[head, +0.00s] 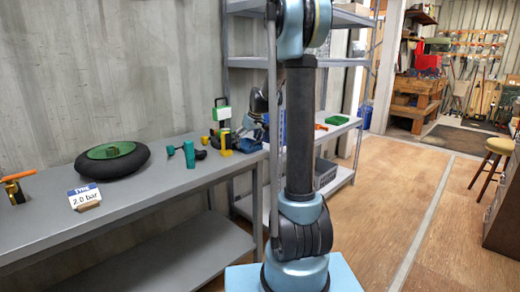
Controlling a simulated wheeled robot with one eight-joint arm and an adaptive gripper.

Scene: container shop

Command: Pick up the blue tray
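I cannot make out a blue tray for certain. A small blue patterned thing (282,126) shows beside my arm on the shelf unit. It is mostly hidden, and I cannot tell if it is the tray. My arm stands upright in the middle of the head view and runs out of the top edge.
A grey workbench (150,207) on the left holds a black tyre-like ring with a green top (112,160), a "2.0 bar" sign (85,196) and several tools. Metal shelves (345,128) stand behind my arm. The wooden floor (385,200) at right is clear. A stool (494,165) stands far right.

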